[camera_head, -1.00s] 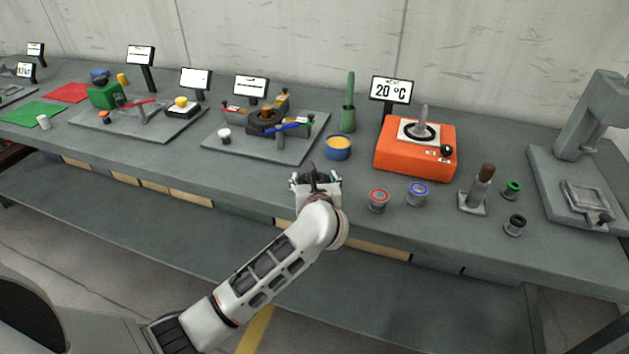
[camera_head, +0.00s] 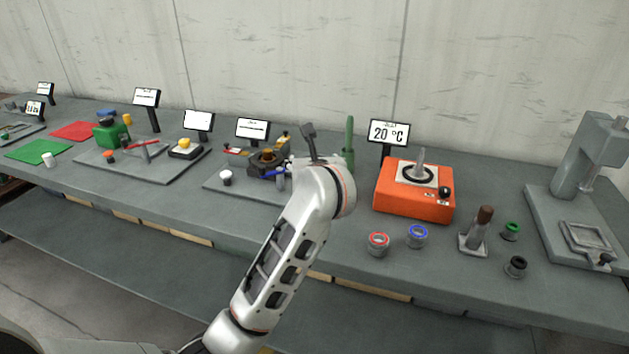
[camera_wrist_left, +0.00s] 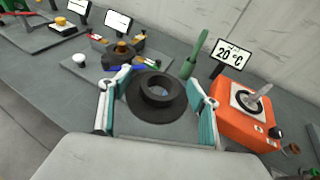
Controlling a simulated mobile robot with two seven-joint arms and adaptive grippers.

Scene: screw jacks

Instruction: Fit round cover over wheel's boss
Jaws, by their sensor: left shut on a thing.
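My left gripper (camera_wrist_left: 160,107) has its two teal-lined fingers on either side of a dark round piece (camera_wrist_left: 155,112), wide and flat with a raised ring and an open centre. It is shut on this piece, which looks like the round cover. In the head view my arm hides the fingers and the cover. A dark assembly (camera_head: 263,163) with a brass-coloured round top stands on the middle grey board; it also shows in the wrist view (camera_wrist_left: 122,52), beyond the left finger. I cannot tell whether it holds the wheel's boss. My right gripper is not in view.
An orange heater box (camera_head: 413,190) with a lever stands to the right, with a 20 °C sign (camera_head: 389,133) behind. A green-handled tool (camera_head: 350,135) stands behind my arm. Red-rimmed (camera_head: 378,244) and blue-rimmed (camera_head: 417,236) cups stand near the front edge. A press (camera_head: 585,165) stands far right.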

